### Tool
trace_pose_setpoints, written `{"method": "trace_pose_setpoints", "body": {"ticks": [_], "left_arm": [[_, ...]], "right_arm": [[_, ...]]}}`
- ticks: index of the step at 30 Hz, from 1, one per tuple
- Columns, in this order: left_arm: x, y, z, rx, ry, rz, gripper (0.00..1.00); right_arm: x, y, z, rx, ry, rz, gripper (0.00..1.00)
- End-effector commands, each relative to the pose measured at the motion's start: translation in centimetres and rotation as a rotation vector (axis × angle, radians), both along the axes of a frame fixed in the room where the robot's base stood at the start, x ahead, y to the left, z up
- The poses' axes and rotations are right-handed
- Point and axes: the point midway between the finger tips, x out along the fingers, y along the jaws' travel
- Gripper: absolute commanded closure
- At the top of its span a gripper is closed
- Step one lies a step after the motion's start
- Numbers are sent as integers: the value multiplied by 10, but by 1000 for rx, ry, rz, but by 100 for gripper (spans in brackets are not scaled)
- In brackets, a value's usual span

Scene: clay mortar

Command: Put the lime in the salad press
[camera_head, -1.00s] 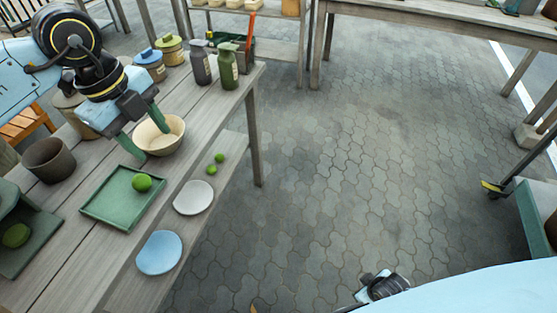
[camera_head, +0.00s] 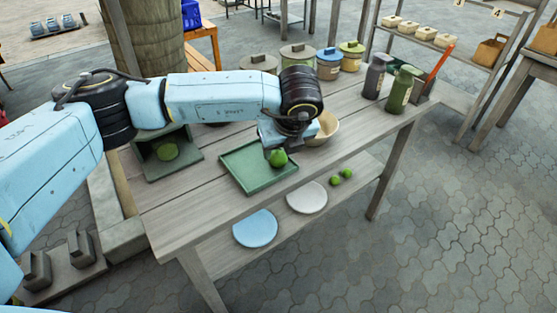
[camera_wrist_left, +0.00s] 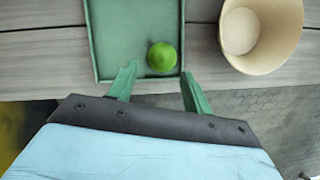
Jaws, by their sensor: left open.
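A green lime (camera_head: 278,158) lies on the green tray (camera_head: 238,173) near its right edge. It also shows in the left wrist view (camera_wrist_left: 161,57), just beyond my fingertips and slightly right of midway between them. My left gripper (camera_wrist_left: 158,75) is open and empty, with green fingers pointing at the lime. In the head view my left gripper (camera_head: 278,148) is over the tray's right side, its fingers partly hidden. A dark green box-shaped holder (camera_head: 185,163) with a round green thing in it stands left of the tray; I cannot tell whether it is the salad press. My right gripper is not in view.
A cream bowl (camera_head: 328,130) stands close to the right of my left gripper.

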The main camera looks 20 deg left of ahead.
Motion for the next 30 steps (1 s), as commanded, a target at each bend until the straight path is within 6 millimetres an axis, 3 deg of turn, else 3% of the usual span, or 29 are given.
{"method": "trace_pose_setpoints", "body": {"ticks": [9, 17, 25, 30], "left_arm": [[15, 9, -41, 0, 3, 1, 50], [17, 9, -43, -1, 2, -1, 50], [17, 10, -43, -1, 2, 0, 82], [17, 10, -43, -1, 1, 0, 84]], "right_arm": [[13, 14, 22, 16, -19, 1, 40], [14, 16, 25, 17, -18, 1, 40], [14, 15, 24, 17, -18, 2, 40], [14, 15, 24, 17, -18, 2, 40]]}}
